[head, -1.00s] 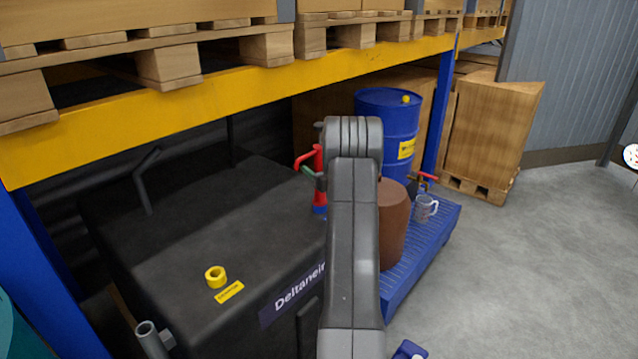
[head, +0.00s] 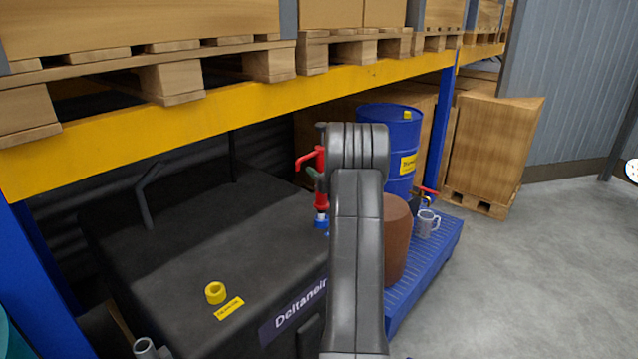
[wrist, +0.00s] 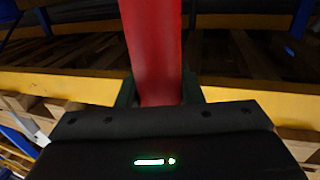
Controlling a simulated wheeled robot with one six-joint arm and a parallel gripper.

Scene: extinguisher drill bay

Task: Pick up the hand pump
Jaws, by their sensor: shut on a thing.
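The hand pump (head: 321,178) is red with a blue lower collar. It shows in the head view just left of my arm, and its right side is hidden behind the arm. In the wrist view the red pump body (wrist: 153,45) fills the middle, between the dark green fingers of my gripper (wrist: 160,97). My gripper is shut on the pump. In the head view one green finger shows at the pump's side. The pump's lower end is above the spill pallet's level; whether it touches anything is hidden.
A blue drum (head: 390,130) stands behind my arm. A black tank (head: 190,240) with a yellow fitting (head: 215,292) is at left. A yellow shelf beam (head: 230,103) crosses above. Open floor lies right.

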